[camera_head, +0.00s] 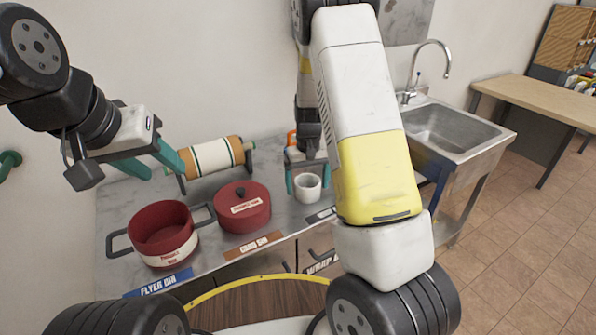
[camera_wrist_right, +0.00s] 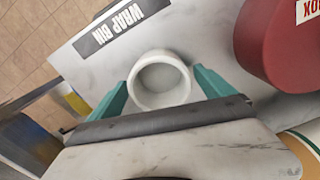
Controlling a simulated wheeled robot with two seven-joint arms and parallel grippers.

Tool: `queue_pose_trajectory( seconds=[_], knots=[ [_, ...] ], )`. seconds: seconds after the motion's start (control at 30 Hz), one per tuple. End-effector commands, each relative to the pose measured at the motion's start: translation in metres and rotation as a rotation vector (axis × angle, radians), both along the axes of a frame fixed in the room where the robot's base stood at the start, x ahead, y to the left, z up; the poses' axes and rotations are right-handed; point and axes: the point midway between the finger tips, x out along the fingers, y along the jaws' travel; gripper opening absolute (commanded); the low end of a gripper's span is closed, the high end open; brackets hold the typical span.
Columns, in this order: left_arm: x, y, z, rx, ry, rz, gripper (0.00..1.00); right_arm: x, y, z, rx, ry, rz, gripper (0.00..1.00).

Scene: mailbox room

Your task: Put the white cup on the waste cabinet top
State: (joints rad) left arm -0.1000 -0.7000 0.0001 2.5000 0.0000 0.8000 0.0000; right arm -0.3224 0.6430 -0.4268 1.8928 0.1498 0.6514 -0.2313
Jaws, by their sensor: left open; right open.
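The white cup (camera_head: 308,187) stands upright on the marble-look waste cabinet top (camera_head: 282,222), near the wrap bin label. It also shows in the right wrist view (camera_wrist_right: 160,80), with its open mouth facing the camera. My right gripper (camera_head: 307,181) is lowered around the cup, its teal fingers open on either side of it; in the right wrist view the fingers (camera_wrist_right: 162,90) flank the cup. Whether they touch it I cannot tell. My left gripper (camera_head: 157,166) is open and empty, above the left back part of the cabinet top.
A red open pot (camera_head: 163,230) and a lidded red pot (camera_head: 243,207) stand left of the cup. A striped roll on a holder (camera_head: 214,157) lies behind them. A steel sink (camera_head: 448,130) is at the right. My right arm hides part of the counter.

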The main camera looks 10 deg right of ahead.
Motion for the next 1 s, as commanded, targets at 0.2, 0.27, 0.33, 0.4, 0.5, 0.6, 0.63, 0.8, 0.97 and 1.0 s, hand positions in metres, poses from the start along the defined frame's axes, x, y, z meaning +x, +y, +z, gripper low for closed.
queue_pose_trajectory(
  seconds=[0.2,0.27,0.33,0.4,0.5,0.6,0.63,0.8,0.97,1.0],
  knots=[
    [0.0,0.0,0.0,0.0,0.0,0.0,0.46,0.001,0.0,0.034,0.002,-0.006,0.001,0.93],
    [0.0,0.0,0.0,0.0,0.0,0.0,0.46,0.001,0.001,0.047,0.003,-0.006,0.001,0.93],
    [0.0,0.0,0.0,0.0,0.0,0.0,0.46,0.001,0.001,0.063,0.002,-0.007,0.001,0.93],
    [0.0,0.0,0.0,0.0,0.0,0.0,0.46,0.001,0.001,0.078,0.003,-0.006,0.002,0.93],
    [0.0,0.0,0.0,0.0,0.0,0.0,0.46,0.001,0.0,0.096,0.001,-0.005,0.0,0.93],
    [0.0,0.0,0.0,0.0,0.0,0.0,0.46,0.001,0.0,0.109,0.001,-0.003,0.001,0.93],
    [0.0,0.0,0.0,0.0,0.0,0.0,0.46,0.001,0.0,0.112,0.001,-0.003,0.001,0.93],
    [0.0,0.0,0.0,0.0,0.0,0.0,0.46,-0.005,0.0,0.129,0.015,-0.014,-0.005,0.93],
    [0.0,0.0,0.0,0.0,0.0,0.0,0.46,-0.034,0.002,0.169,0.091,-0.081,-0.023,0.93],
    [0.0,0.0,0.0,0.0,0.0,0.0,0.46,-0.046,0.003,0.182,0.115,-0.108,-0.027,0.93]
  ],
)
